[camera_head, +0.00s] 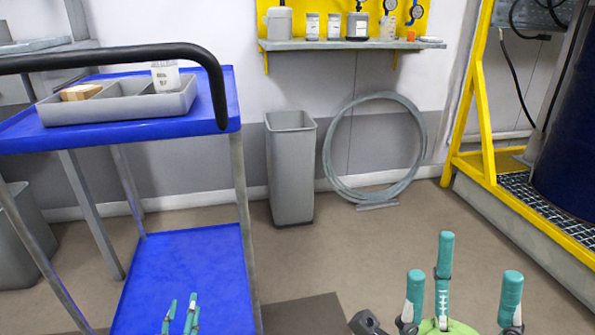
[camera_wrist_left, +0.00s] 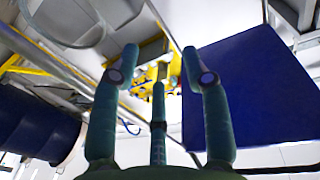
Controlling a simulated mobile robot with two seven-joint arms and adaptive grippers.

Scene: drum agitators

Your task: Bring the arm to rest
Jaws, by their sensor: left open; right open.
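My left gripper (camera_head: 184,305) shows small at the bottom edge of the head view, in front of the cart's lower blue shelf. Its teal fingers are spread apart and empty. In the left wrist view the left gripper (camera_wrist_left: 159,68) also has its three fingers open with nothing between them. My right gripper (camera_head: 457,268) is at the bottom right of the head view, with three teal fingers pointing up, open and empty. Most of both arms is out of view.
A blue cart (camera_head: 180,270) with a black handle (camera_head: 130,52) stands at left, bearing a grey tray (camera_head: 120,108). A grey bin (camera_head: 290,165) and coiled hose (camera_head: 327,150) stand by the wall. A yellow frame (camera_head: 476,110) and dark blue drum (camera_head: 572,150) are at right.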

